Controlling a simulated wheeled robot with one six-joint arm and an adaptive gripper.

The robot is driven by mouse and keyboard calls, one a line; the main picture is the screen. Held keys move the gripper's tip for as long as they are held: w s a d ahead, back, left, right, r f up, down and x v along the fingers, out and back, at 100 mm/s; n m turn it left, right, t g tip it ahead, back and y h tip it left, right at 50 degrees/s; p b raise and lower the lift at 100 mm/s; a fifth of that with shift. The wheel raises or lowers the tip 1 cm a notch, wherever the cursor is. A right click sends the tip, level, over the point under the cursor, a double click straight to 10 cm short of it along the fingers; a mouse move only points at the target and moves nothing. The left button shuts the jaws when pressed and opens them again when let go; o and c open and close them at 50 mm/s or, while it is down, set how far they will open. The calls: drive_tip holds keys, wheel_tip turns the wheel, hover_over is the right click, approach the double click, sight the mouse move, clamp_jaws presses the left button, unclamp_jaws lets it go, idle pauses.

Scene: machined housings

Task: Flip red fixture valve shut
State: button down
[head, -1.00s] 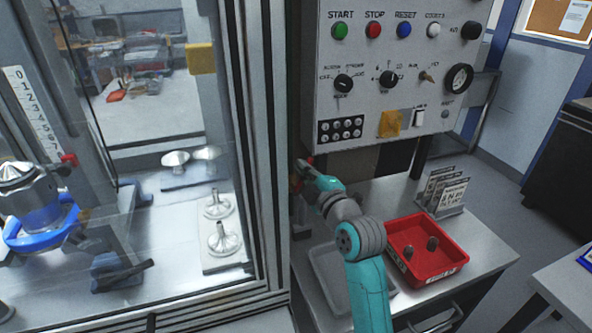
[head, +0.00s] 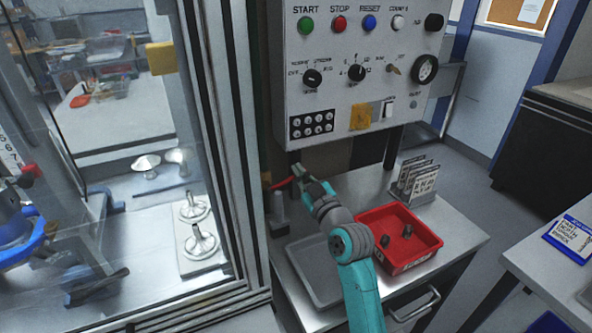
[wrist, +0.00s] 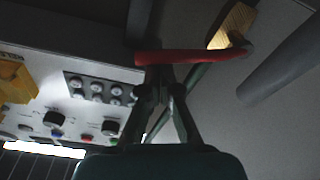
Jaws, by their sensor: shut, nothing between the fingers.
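The red valve handle (head: 283,184) shows as a short red bar beside the machine's frame post, above a grey cylinder (head: 279,210). In the wrist view the red handle (wrist: 190,57) lies roughly level across the picture, its right end at a dark pivot by a yellow-brown block (wrist: 232,26). My gripper (head: 302,174) is shut and empty, just right of the handle in the head view. In the wrist view my fingertips (wrist: 160,74) are at the handle's left part; I cannot tell whether they touch. My gripper partly hides the handle's right end in the head view.
The control panel (head: 350,85) hangs above and behind my gripper. A red bin (head: 425,240) with dark parts, a grey tray (head: 318,285) and a card holder (head: 416,180) stand on the bench. The machine's framed glass enclosure (head: 215,120) is close on the left.

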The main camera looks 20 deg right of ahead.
drive_tip(key=shift+d+f, duration=0.25)
drive_tip(key=shift+f, duration=0.2)
idle(0.5)
